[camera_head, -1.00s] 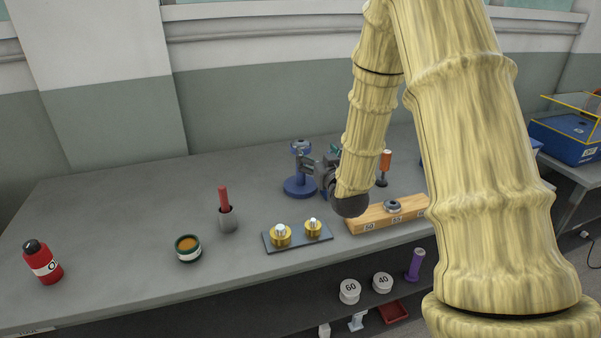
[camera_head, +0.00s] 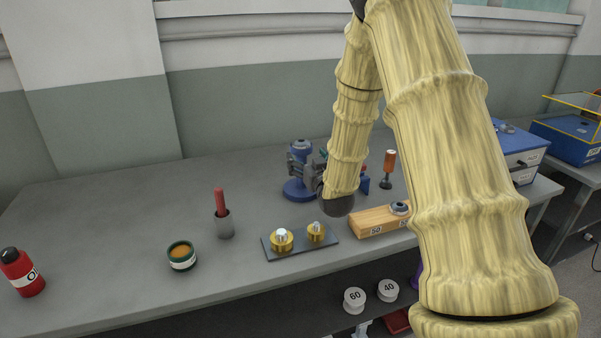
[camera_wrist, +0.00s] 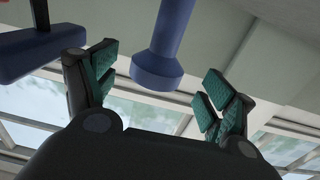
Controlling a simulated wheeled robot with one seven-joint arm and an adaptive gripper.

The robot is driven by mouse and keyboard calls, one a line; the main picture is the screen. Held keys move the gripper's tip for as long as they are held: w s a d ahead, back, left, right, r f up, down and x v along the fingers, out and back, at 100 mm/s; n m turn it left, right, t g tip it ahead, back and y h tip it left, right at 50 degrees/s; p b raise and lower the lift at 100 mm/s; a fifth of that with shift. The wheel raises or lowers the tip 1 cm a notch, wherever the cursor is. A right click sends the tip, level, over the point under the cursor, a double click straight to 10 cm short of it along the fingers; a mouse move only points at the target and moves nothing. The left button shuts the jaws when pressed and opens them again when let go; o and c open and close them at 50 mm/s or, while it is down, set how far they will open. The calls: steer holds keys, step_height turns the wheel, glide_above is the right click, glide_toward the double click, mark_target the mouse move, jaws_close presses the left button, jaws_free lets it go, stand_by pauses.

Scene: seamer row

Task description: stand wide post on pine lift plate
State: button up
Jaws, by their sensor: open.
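Two brass posts with silver studs stand upright on a dark plate (camera_head: 327,244); the left one (camera_head: 282,241) is wider than the right one (camera_head: 316,233). A pale wooden block (camera_head: 372,222) with number labels lies to their right, partly behind my arm; I cannot tell whether it is the pine lift plate. My gripper (camera_head: 296,164) is open at the blue stand (camera_head: 297,189), behind the brass posts. In the wrist view my gripper (camera_wrist: 162,88) has its fingers apart, with a blue flared column (camera_wrist: 160,65) between or beyond them. Contact is unclear.
A green tin (camera_head: 181,257), a grey cup (camera_head: 224,224) with a red rod and a red bottle (camera_head: 23,273) stand left. An orange-handled tool (camera_head: 389,168) stands right of my wrist. The bench's back left is clear.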

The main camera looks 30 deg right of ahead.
steer(key=shift+p+x, duration=0.8)
steer(key=shift+x, duration=2.05)
steer(key=c, duration=1.5)
steer(key=shift+r, duration=0.15)
steer(key=shift+c, duration=0.2)
